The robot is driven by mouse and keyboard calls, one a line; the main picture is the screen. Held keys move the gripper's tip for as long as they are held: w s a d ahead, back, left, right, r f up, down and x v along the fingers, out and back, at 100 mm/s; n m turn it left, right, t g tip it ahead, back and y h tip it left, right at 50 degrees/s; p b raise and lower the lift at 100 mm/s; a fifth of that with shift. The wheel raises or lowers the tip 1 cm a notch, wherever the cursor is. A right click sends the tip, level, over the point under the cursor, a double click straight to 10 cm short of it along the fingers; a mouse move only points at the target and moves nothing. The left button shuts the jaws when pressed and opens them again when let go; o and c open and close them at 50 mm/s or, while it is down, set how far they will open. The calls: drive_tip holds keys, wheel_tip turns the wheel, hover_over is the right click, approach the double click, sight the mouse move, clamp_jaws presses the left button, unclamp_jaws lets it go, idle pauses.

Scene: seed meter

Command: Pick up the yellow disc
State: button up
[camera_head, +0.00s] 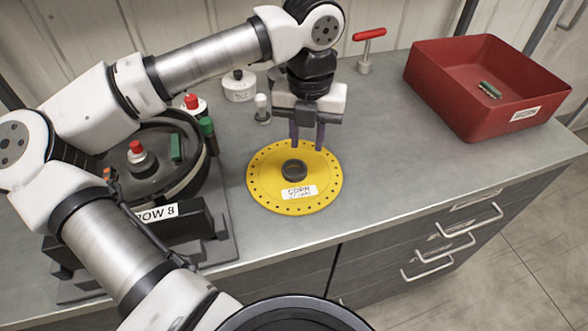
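The yellow disc (270,190) lies flat on the grey counter in the head view. It has a ring of small holes near its rim, a dark round knob (293,170) at its centre and a white label reading CORN. My gripper (307,146) points down over the far part of the disc, just behind the knob as seen here. Its two dark fingers are apart, with a gap between them and nothing held. I cannot tell whether the fingertips touch the disc. The rest of the disc is in plain view.
A red bin (440,95) with a small green item stands at the right. A round black seed meter (198,175), labelled ROW 8, is at the left, partly behind my arm. A white labelled container (239,88) and a red-handled tool (367,38) stand behind. Counter right of the disc is clear.

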sight(305, 169)
drive_tip(key=shift+s+f+p, duration=0.15)
drive_tip(key=shift+f+p, duration=0.4)
drive_tip(key=shift+f, duration=1.25)
drive_tip(key=shift+s+f+p, duration=0.1)
drive_tip(key=shift+f+p, duration=0.45)
drive_tip(key=shift+f, duration=1.2)
clamp_jaws()
